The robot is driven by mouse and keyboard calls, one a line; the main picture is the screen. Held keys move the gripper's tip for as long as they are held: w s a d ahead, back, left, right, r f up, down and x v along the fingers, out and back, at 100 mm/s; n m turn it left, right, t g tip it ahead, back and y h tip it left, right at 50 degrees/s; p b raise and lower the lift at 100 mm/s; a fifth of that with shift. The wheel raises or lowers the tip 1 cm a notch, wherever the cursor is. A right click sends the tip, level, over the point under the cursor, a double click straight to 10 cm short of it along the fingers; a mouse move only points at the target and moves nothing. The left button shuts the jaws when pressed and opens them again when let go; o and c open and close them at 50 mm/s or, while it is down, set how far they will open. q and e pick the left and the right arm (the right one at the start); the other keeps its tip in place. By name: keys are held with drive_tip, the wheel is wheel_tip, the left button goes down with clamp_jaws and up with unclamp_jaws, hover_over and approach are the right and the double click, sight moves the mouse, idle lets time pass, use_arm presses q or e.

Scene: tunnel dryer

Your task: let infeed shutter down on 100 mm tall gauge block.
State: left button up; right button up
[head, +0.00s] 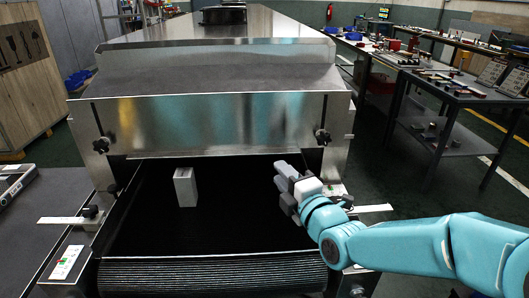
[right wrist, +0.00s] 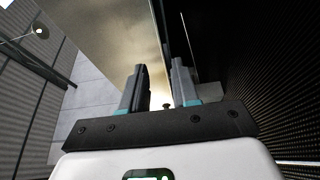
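The infeed shutter (head: 212,124) is a shiny steel plate across the dryer mouth, with a dark gap under its lower edge. A dark clamp knob (head: 322,137) sits at its right end and another knob (head: 101,145) at its left. The pale grey gauge block (head: 186,188) stands upright on the black belt, left of centre, its top below the shutter edge in the picture. My right gripper (head: 284,174) is over the belt's right side, below the right knob. In the right wrist view its fingers (right wrist: 159,66) are apart, with nothing held. My left gripper is out of view.
The black conveyor belt (head: 220,225) is clear apart from the block. Small scales (head: 62,220) and labels (head: 66,262) lie on the side rails. A dark workbench (head: 460,88) with tools stands at right, a wooden crate (head: 28,85) at left.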

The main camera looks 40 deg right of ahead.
sight(258, 148)
drive_tip(key=w+d, duration=0.1)
drive_tip(key=w, duration=0.7)
drive_tip(key=shift+w, duration=0.4)
drive_tip(key=shift+d, duration=0.1)
clamp_jaws()
idle(0.7)
